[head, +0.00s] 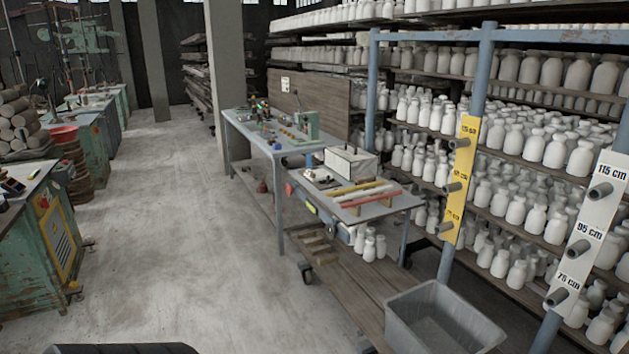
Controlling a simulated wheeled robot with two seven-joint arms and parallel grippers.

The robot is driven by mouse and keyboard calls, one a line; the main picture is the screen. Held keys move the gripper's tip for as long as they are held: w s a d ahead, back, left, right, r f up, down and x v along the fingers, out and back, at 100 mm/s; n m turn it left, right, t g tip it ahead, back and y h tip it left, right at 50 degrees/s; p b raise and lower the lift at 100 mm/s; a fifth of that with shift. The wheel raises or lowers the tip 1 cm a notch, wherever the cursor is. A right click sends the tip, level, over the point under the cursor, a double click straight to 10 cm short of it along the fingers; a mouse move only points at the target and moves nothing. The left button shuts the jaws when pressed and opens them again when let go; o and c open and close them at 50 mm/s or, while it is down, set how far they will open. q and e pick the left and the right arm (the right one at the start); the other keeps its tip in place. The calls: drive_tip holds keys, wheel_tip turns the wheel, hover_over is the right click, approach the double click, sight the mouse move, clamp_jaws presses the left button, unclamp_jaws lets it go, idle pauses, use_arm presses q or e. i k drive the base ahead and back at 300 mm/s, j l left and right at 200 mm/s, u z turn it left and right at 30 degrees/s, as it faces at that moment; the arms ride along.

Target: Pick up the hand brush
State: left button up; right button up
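I cannot make out a hand brush for certain. Small items, too small to identify, lie on the cart top (385,208) in front of a pale box (350,163), beside yellow, white and red bars. A dark small item (12,186) lies on the green workbench (30,240) at the left edge; I cannot tell what it is. Neither of my grippers is in view.
A blue-grey table (275,148) stands behind the cart. Shelves of white bottles (510,210) fill the right. The concrete floor (180,220) in the middle is clear.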

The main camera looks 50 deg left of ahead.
sight(370, 178)
drive_tip(key=u, duration=1.3)
drive_tip(key=z, duration=2.75)
drive_tip(key=u, duration=2.75)
drive_tip(key=i+j, duration=0.95)
drive_tip(key=i, duration=0.15)
drive_tip(key=l+z, duration=0.05)
